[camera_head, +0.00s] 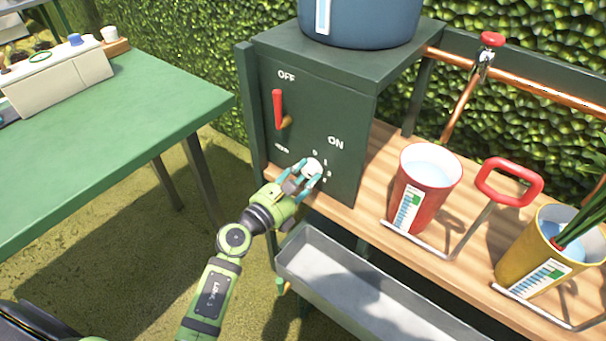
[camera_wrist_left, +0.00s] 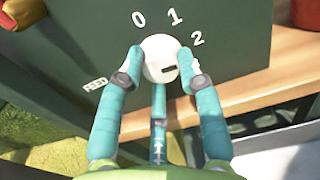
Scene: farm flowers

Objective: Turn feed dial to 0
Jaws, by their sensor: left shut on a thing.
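The feed dial (camera_head: 313,167) is a round white knob on the front of the dark green box. In the left wrist view the dial (camera_wrist_left: 160,58) has a short dark mark on the lower right of its face. The printed 0, 1 and 2 curve above and to the right of it, and FEED is printed at its lower left. My left gripper (camera_head: 305,174) has its teal fingers closed around the dial. In the wrist view two fingertips touch its left and right sides, and a third finger is below. I cannot tell the dial's exact setting. My right gripper is not in view.
A red lever (camera_head: 278,108) sits above the dial, between OFF and ON labels. A grey trough (camera_head: 370,300) lies below the wooden shelf (camera_head: 375,185). Red (camera_head: 432,180) and yellow (camera_head: 530,255) cups stand to the right. A green table (camera_head: 120,135) is at left.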

